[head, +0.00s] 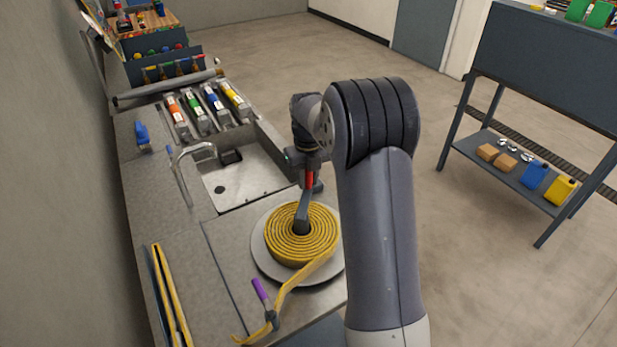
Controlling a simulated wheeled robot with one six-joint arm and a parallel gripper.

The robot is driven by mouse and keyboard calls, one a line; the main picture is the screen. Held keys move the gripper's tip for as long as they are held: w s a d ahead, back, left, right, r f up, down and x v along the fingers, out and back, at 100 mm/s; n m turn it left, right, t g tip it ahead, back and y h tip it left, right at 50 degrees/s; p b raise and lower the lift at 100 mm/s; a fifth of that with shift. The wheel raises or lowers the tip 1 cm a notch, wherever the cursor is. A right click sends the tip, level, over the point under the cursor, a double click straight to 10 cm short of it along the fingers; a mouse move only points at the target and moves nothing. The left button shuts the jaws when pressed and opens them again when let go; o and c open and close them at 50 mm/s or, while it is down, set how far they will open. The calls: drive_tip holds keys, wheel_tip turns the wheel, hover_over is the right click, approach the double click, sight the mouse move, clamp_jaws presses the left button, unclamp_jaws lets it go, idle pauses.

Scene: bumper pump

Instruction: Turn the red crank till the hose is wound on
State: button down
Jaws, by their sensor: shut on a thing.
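The red crank handle (309,180) stands upright at the far end of a dark crank arm (303,208), above the far side of the reel. My gripper (309,168) is shut on the red handle; its fingers are small and partly hidden in this view. The yellow hose (290,245) lies in a flat coil of several turns on a round grey plate (262,262). A tail of hose (290,290) runs off the coil toward the front left and ends near the counter's front. My arm hides the right edge of the plate.
A purple-handled lever (260,291) stands beside the hose tail. A sink with a tap (200,150) lies behind the reel, with several coloured-label handles (205,110) beyond it. Yellow strips (170,295) lie at left. A shelf stand (520,175) is at right across open floor.

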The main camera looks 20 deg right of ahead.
idle(0.3)
drive_tip(key=c, duration=1.2)
unclamp_jaws()
drive_tip(key=shift+r, duration=0.1)
wheel_tip(320, 180, up, 11)
drive_tip(key=shift+f+b, duration=0.2)
drive_tip(key=shift+b, duration=0.45)
